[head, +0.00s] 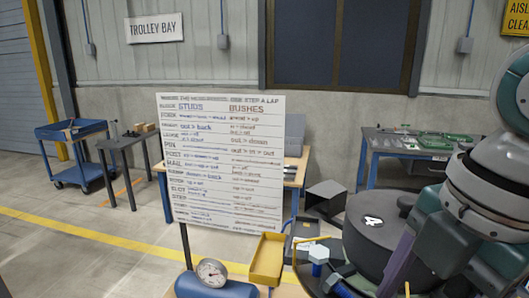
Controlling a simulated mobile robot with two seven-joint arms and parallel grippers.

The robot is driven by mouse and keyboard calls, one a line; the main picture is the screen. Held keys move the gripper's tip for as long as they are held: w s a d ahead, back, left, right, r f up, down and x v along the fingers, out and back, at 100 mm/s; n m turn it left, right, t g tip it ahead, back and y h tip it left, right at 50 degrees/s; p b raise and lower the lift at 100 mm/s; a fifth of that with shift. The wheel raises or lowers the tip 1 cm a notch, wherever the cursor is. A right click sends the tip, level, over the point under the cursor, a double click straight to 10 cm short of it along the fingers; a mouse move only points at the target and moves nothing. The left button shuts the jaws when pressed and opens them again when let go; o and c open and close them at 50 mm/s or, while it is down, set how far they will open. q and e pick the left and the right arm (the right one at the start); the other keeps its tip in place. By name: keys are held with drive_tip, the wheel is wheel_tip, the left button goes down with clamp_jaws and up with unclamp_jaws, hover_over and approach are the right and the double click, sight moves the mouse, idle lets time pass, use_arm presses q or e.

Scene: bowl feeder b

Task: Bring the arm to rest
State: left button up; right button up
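My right arm (483,178) comes in at the right edge, large and close, in white, grey and teal. It covers part of the dark round bowl feeder (372,222), which has a white mark on top. I cannot make out the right gripper's fingers. My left arm and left gripper are not in view. A blue hex-headed piece (319,254) stands at the front of the feeder.
A written board (222,160) stands on a post in the middle. A yellow bin (267,259) and a blue tank with a gauge (212,272) are in front. Behind are a blue trolley (72,150), a grey table (128,142) and a right workbench (390,150). Floor at left is clear.

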drive_tip(key=s+a+f+m+t+y, duration=0.15)
drive_tip(key=s+f+m, duration=0.35)
drive_tip(key=s+m, duration=0.5)
drive_tip(key=s+d+m+h+p, duration=0.1)
drive_tip(key=s+d+m+h, duration=0.2)
drive_tip(key=s+d+m, duration=0.5)
wheel_tip(320, 180, up, 20)
drive_tip(key=w+a+m+p, duration=0.2)
drive_tip(key=p, duration=1.8)
drive_tip(key=shift+w+a+t, duration=0.2)
drive_tip(key=shift+a+t, duration=0.15)
drive_tip(key=shift+t, duration=0.1)
drive_tip(key=shift+r, duration=0.1)
